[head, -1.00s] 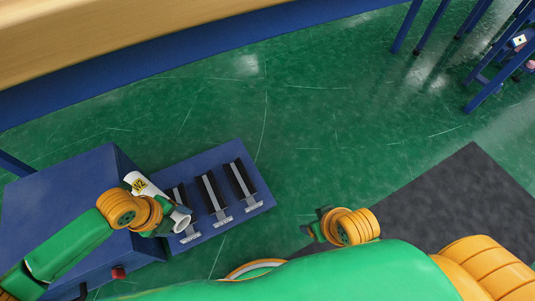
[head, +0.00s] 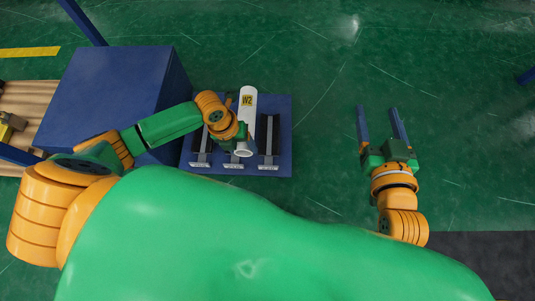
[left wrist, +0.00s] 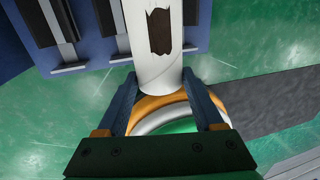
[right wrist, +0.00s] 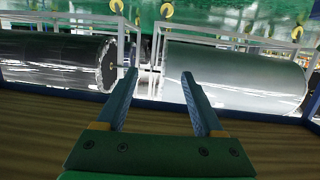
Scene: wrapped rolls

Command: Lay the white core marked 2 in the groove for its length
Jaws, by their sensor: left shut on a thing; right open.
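The core lies over the blue grooved plate (head: 284,112), roughly in line with the grooves, between the left groove (head: 201,145) and the right groove (head: 268,135). The middle groove is largely hidden by the core and gripper. I cannot tell whether the core touches the plate. My right gripper (head: 379,115) is open and empty, well to the right.
A large blue box (head: 105,90) stands left of the plate, beside my left arm. Green floor is clear between the plate and my right gripper. The right wrist view shows a dark wrapped roll (right wrist: 50,60) and a pale roll (right wrist: 235,75) behind white rails.

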